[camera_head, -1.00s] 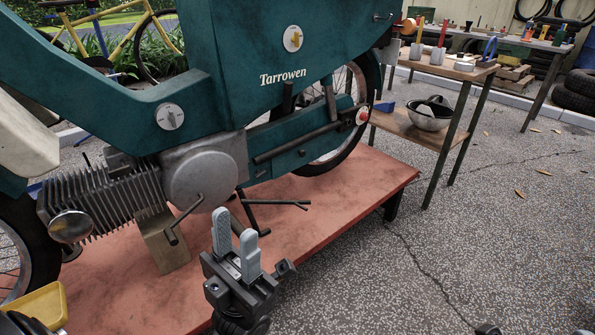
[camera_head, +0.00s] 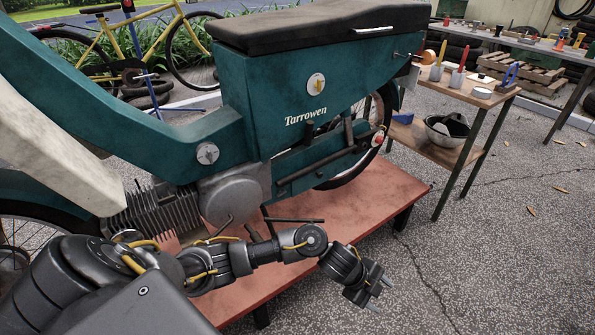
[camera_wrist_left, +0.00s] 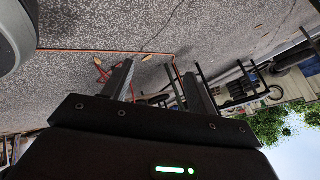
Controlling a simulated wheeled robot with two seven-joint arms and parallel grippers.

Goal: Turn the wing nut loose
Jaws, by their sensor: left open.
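The teal Tarrowen motorbike (camera_head: 262,120) stands on a red platform. Its side panel carries a pale round plate with a yellow knob (camera_head: 317,84). A round silver disc with a raised bar (camera_head: 207,153) sits lower left on the frame. A small red-and-white round part (camera_head: 379,137) is near the rear wheel. I cannot tell which of these is the wing nut. My left gripper (camera_head: 380,296) is open and empty, off the platform's front edge, pointing down right, away from the bike. The left wrist view shows its two fingers apart (camera_wrist_left: 158,86). My right gripper is out of view.
A small wooden table (camera_head: 425,146) with a metal bowl (camera_head: 447,130) and cups stands right of the bike. Open paved ground (camera_head: 500,260) lies at right. A kickstand-like lever sticks out below the engine.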

